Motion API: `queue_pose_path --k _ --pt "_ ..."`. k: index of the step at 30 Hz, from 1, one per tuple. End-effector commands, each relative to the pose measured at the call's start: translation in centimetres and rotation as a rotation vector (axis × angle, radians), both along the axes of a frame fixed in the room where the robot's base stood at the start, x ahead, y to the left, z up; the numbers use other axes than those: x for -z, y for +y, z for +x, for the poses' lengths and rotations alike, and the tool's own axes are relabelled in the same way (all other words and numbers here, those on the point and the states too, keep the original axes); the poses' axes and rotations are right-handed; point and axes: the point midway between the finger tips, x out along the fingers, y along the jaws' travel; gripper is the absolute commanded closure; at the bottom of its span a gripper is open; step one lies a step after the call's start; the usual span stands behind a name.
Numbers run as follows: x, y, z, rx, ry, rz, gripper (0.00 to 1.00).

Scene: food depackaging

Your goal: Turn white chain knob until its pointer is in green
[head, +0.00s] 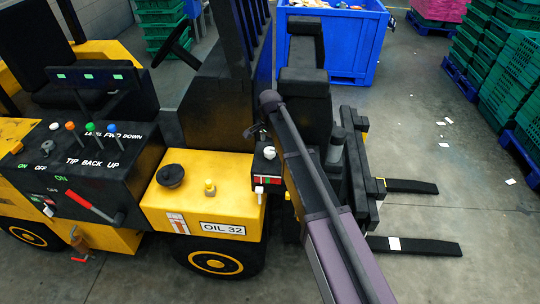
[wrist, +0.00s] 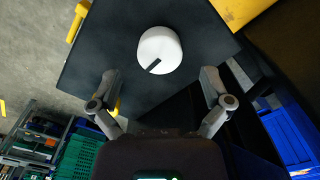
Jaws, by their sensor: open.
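The white round knob (wrist: 160,50) sits on the flat top of a dark box (wrist: 110,40) in the wrist view. A black pointer mark on it runs from near its middle to its lower-left rim. The knob also shows in the head view (head: 269,152), on a small black box beside the forklift's yellow body. A small red and green strip (head: 268,181) is on that box's front. My gripper (wrist: 159,82) is open, its two fingers apart below the knob in the wrist picture and not touching it. No green zone around the knob can be made out.
A yellow tank marked OIL 32 (head: 222,229) with a black cap is left of the box. A lever console (head: 75,165) stands further left. The mast and forks (head: 415,246) are at right. A blue bin (head: 345,45) and green crates (head: 500,75) stand behind.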

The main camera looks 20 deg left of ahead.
Motion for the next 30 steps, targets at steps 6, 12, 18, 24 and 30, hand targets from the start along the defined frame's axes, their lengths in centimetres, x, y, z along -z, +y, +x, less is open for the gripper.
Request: queue_pose_path --k 6,12,18,24,30 --pt "2.1 0.0 0.0 0.000 0.000 0.000 0.02" --pt "3.1 0.0 0.0 0.000 0.000 0.000 0.02" --pt "3.5 0.0 0.0 0.000 0.000 0.000 0.02" --pt "3.4 0.0 0.0 0.000 0.000 0.000 0.02" --pt "3.4 0.0 0.0 0.000 0.000 0.000 0.19"
